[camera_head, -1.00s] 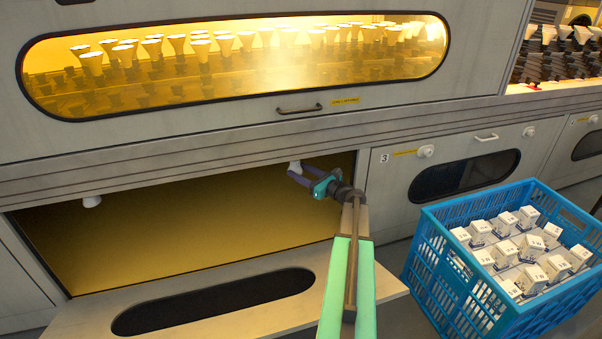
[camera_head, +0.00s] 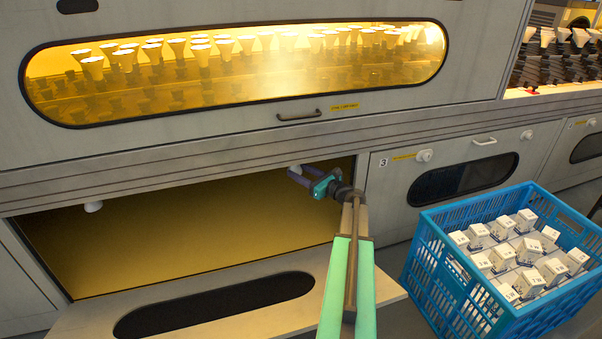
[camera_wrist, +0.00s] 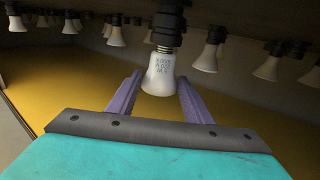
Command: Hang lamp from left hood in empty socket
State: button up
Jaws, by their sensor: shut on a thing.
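My gripper (camera_wrist: 155,95) is shut on a white lamp (camera_wrist: 158,75) in the wrist view, with a purple finger on each side of it. The lamp hangs upright, cap up, with its wide face down. Its metal cap is directly below a black socket (camera_wrist: 168,20); I cannot tell how far the cap is inside. In the head view my gripper (camera_head: 300,178) is at the upper right of the open lower hood (camera_head: 190,235). Only a bit of the lamp (camera_head: 295,168) shows there, under the opening's upper edge.
Other white lamps hang from sockets around mine, one close at right (camera_wrist: 207,58) and one at left (camera_wrist: 116,37). A lowered door panel (camera_head: 85,320) lies in front of the opening. A blue crate (camera_head: 440,265) of white boxes stands at right.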

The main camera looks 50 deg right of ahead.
jog(key=shift+r+p, duration=0.3)
jog(key=shift+r, duration=0.2)
jog(key=o, duration=1.2)
jog(key=shift+c, duration=0.2)
jog(key=shift+s, duration=0.1)
jog(key=s+p, duration=0.4)
jog(key=s, duration=0.9)
jog(key=shift+s+d, duration=0.15)
jog(key=shift+s, duration=0.2)
